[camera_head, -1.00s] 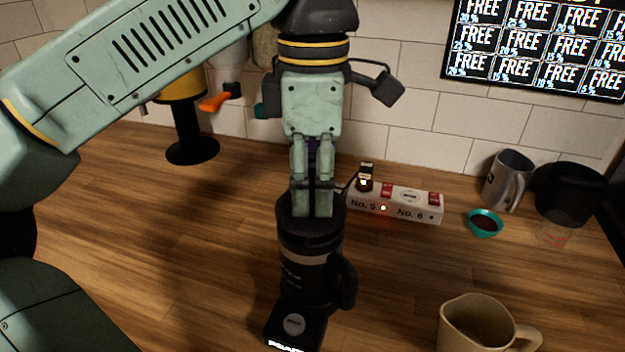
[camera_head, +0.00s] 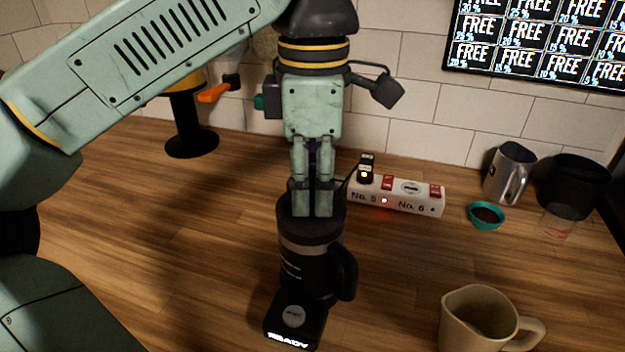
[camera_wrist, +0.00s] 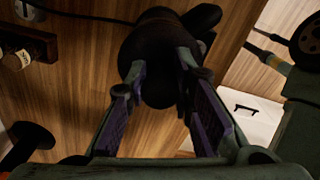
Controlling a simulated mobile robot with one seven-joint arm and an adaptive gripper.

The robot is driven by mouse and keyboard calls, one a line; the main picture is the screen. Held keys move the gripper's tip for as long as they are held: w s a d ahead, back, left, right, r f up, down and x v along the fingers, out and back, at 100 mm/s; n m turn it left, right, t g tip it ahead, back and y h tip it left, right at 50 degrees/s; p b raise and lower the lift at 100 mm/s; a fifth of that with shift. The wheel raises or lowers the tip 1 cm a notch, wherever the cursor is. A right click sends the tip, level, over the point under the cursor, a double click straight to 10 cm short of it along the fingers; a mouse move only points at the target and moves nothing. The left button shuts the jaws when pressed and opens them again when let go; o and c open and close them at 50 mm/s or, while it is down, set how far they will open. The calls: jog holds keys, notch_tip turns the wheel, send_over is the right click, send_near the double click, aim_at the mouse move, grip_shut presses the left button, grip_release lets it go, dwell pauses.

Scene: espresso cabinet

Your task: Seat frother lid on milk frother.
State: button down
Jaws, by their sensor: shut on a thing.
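The milk frother (camera_head: 305,268) is a dark jug with a grey band and a side handle. It stands upright on its black base (camera_head: 296,318), whose front display is lit and reads READY. My gripper (camera_head: 312,205) points down over the frother's top and is shut on the dark frother lid (camera_head: 292,228). The lid is at the jug's mouth; I cannot tell whether it is fully seated. In the wrist view the fingers of my gripper (camera_wrist: 160,95) are on either side of the dark lid (camera_wrist: 158,88), with the frother (camera_wrist: 150,30) behind it.
A power strip (camera_head: 410,197) with a plug lies behind the frother. A beige pitcher (camera_head: 470,325) stands front right. A teal bowl (camera_head: 487,216), a metal mug (camera_head: 510,172) and a dark container (camera_head: 572,185) stand at the back right. The counter left of the frother is clear.

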jog(key=c, duration=1.3)
grip_release()
